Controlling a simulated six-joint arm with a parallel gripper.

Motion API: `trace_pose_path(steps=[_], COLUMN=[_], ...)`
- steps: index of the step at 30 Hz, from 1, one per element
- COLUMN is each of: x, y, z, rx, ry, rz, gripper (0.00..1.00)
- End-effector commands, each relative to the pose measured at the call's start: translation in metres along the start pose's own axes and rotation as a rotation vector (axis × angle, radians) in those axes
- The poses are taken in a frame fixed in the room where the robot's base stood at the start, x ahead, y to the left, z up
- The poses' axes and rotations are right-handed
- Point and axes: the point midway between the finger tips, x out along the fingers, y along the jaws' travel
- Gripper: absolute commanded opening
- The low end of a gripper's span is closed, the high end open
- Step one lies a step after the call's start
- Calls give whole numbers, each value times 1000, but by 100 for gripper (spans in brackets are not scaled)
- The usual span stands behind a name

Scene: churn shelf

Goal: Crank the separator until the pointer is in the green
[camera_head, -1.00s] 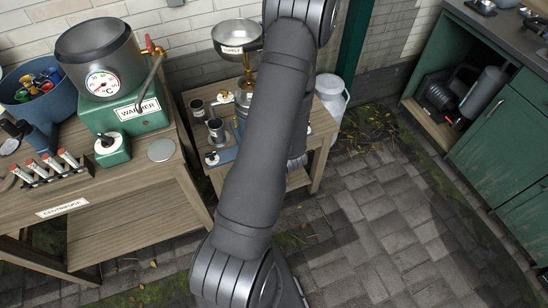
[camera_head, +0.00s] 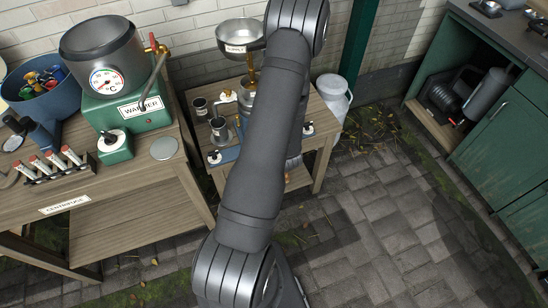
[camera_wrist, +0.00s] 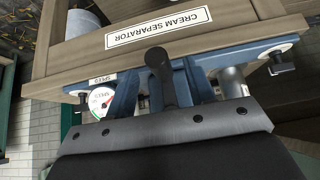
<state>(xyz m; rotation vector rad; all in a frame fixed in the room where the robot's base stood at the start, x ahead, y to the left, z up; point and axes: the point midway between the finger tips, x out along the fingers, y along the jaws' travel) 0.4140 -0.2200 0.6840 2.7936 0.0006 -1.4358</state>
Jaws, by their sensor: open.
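The cream separator stands on a small wooden bench (camera_head: 325,120) in the head view, with its metal supply bowl (camera_head: 240,36) on top. My arm hides most of its body. In the wrist view its blue base (camera_wrist: 125,97) lies behind the "CREAM SEPARATOR" label (camera_wrist: 158,27). A black handle (camera_wrist: 158,62) stands in the middle, just ahead of my gripper (camera_wrist: 165,125). My gripper is open, its fingertips not clearly visible; I cannot tell whether it touches the handle. The speed dial (camera_wrist: 101,102) shows a green section; its pointer is too small to read surely.
In the head view, the green warmer (camera_head: 135,105) and a blue bucket (camera_head: 42,90) stand on the left bench (camera_head: 140,200). Metal cups (camera_head: 219,130) stand beside the separator. A white can (camera_head: 334,98) is right of its bench. Paving is open at the right.

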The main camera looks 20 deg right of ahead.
Motion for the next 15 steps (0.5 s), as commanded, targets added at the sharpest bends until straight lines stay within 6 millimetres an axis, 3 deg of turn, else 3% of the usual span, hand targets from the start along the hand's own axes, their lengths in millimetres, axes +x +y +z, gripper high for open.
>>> trace_pose_path(steps=[10, 15], x=[25, 25], y=[0, 0], z=[0, 0], rx=[0, 0], ry=[-1, 0], rz=[-1, 0], gripper=[49, 49])
